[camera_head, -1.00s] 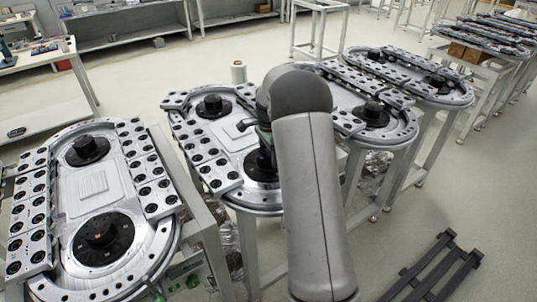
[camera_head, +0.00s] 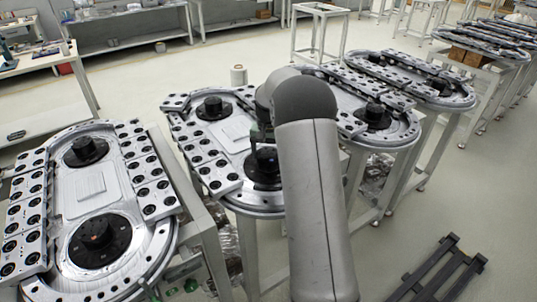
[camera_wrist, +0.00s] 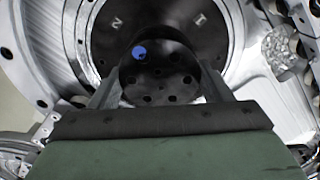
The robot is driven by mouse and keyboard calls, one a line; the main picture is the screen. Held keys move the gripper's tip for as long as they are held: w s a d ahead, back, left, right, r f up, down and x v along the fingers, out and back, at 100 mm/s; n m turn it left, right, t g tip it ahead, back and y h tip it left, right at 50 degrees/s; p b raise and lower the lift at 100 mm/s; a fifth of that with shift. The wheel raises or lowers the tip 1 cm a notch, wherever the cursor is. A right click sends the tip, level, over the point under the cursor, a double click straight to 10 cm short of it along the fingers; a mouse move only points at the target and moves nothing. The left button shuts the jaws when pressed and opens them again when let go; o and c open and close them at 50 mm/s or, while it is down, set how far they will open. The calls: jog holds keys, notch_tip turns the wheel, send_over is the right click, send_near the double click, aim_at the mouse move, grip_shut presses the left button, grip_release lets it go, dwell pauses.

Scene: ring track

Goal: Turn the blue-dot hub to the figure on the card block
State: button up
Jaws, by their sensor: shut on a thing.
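The blue-dot hub (camera_wrist: 158,75) is a black round hub with a ring of holes. Its blue dot (camera_wrist: 139,52) lies at the upper left of its face in the wrist view. The dark plate around it carries pale figures: one like a 2 or N at upper left, one like a 1 at upper right. My gripper (camera_wrist: 160,88) is shut on the hub, a finger at each side. In the head view the hub (camera_head: 263,168) is on the near end of the middle ring track, partly behind my arm. I cannot make out a card block.
A ring track (camera_head: 92,190) with two black hubs stands at the left; the near hub (camera_head: 98,238) has an orange mark. More tracks (camera_head: 385,100) stand behind at right. A black pallet (camera_head: 440,270) lies on the floor at lower right. A pale cylinder (camera_head: 238,75) stands behind the middle track.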

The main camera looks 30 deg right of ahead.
aim_at(268, 153)
jog(key=shift+r+n, duration=0.1)
jog(key=shift+n, duration=1.4)
jog(key=o, duration=1)
notch_tip(268, 153, up, 17)
jog(key=shift+r+b, duration=0.2)
jog(key=shift+b, duration=0.2)
